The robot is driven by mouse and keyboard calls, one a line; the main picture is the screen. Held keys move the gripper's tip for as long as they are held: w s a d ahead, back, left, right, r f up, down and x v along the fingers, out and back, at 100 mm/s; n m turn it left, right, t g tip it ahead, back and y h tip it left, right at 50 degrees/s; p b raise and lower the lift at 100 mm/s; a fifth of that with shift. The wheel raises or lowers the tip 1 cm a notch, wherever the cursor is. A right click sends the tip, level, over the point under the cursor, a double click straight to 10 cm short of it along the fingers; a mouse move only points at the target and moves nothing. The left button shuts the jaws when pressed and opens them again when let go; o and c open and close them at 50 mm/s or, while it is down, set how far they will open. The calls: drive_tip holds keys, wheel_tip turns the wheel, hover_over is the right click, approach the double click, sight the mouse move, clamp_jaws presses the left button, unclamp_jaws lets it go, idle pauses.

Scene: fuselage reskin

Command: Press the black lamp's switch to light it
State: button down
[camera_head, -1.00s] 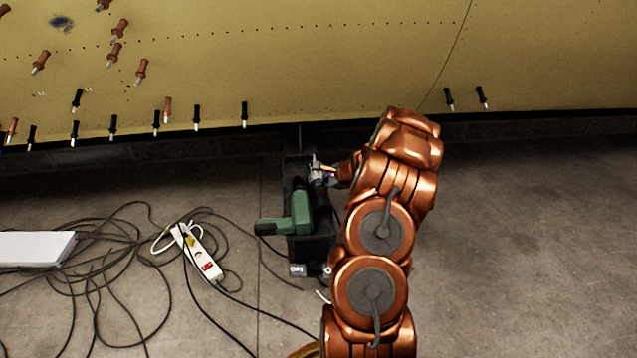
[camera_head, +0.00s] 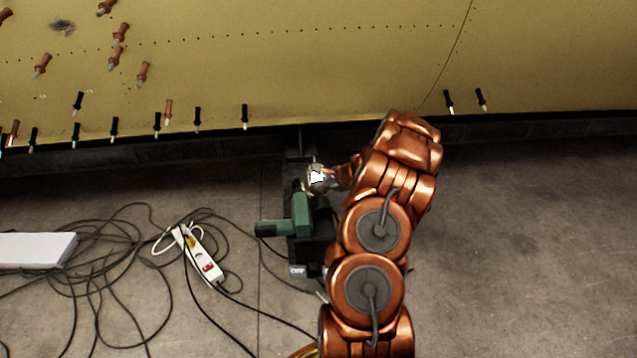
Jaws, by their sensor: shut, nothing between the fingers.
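A small grey, rounded object with a bright white patch, seemingly the lamp (camera_head: 317,178), is at the dark stand below the yellow panel. The patch looks like a lit lamp face, but the switch is too small to make out. My copper arm reaches up from the bottom and bends left at the top. My gripper (camera_head: 341,176) is at the right side of the lamp, very close to it. It is shut and empty. Its fingertips are partly hidden, and I cannot tell whether they touch the lamp.
A green power tool (camera_head: 299,215) lies on the dark stand just below the lamp. A white power strip (camera_head: 200,255) and tangled black cables cover the floor at left, near a white box (camera_head: 35,249). The yellow panel (camera_head: 330,60) spans the top. The floor at right is clear.

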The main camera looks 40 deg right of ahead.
sight(322, 194)
drive_tip(key=shift+r, duration=0.1)
wheel_tip(322, 194, up, 6)
drive_tip(key=p, duration=0.5)
drive_tip(key=shift+p, duration=0.35)
drive_tip(key=shift+a, duration=0.1)
idle(0.4)
